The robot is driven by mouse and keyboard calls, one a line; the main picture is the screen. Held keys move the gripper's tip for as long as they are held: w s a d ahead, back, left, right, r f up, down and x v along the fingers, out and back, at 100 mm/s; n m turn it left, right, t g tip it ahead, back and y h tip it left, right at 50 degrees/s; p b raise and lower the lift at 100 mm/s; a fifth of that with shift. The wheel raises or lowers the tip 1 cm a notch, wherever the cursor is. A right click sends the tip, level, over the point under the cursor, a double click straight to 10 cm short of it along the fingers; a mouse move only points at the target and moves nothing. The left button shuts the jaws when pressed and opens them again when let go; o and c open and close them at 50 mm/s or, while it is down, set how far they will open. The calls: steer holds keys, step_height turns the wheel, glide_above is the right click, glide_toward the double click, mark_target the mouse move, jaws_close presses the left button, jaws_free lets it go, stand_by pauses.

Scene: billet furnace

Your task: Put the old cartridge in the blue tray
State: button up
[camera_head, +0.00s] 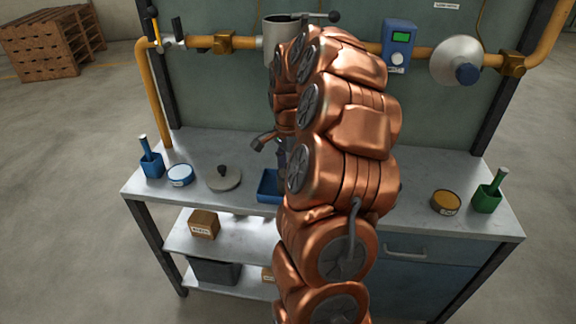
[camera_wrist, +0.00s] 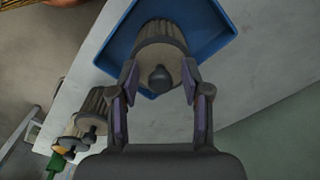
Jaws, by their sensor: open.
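The blue tray (camera_wrist: 118,45) is at the top of the wrist view, and part of it shows beside my arm in the head view (camera_head: 268,187). A brownish pleated cartridge (camera_wrist: 160,45) with a dark knob is within the tray's outline, apparently standing in it. My gripper (camera_wrist: 160,78) is open, with one finger on each side of this cartridge's knob end. I cannot tell whether the fingers touch it. A second pleated cartridge (camera_wrist: 93,108) stands on the bench outside the tray. My arm hides both cartridges in the head view.
A yellow tin (camera_head: 445,202) and green holder (camera_head: 487,195) stand at the bench's right. A blue holder (camera_head: 152,163), white-topped tin (camera_head: 180,175) and round lid (camera_head: 224,178) stand at the left. An open grey housing (camera_head: 282,42) hangs on the yellow pipe behind.

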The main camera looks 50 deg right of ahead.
step_height(320, 180, up, 12)
steer(key=shift+r+b, duration=0.15)
steer(key=shift+b, duration=0.3)
stand_by(0.4)
steer(key=s+a+f+n, duration=0.1)
steer(key=s+a+n, duration=0.3)
steer(key=a, duration=0.7)
steer(key=s+a+n, duration=0.2)
steer(key=a+n, duration=0.5)
steer(key=a, duration=0.4)
steer(key=s+a+f+n, duration=0.2)
steer(key=s+a+n, duration=0.1)
steer(key=s, duration=0.3)
steer(key=s+a+f+n+g, duration=0.1)
steer(key=s+a+f+n, duration=0.2)
steer(key=s, duration=0.3)
steer(key=s+a+f+n+g, duration=0.1)
steer(key=s+a+f+n, duration=0.1)
steer(key=s, duration=0.4)
steer(key=shift+a+f+n, duration=0.35)
steer(key=shift+a+n, duration=0.15)
steer(key=shift+a, duration=0.75)
steer(key=shift+s, duration=0.1)
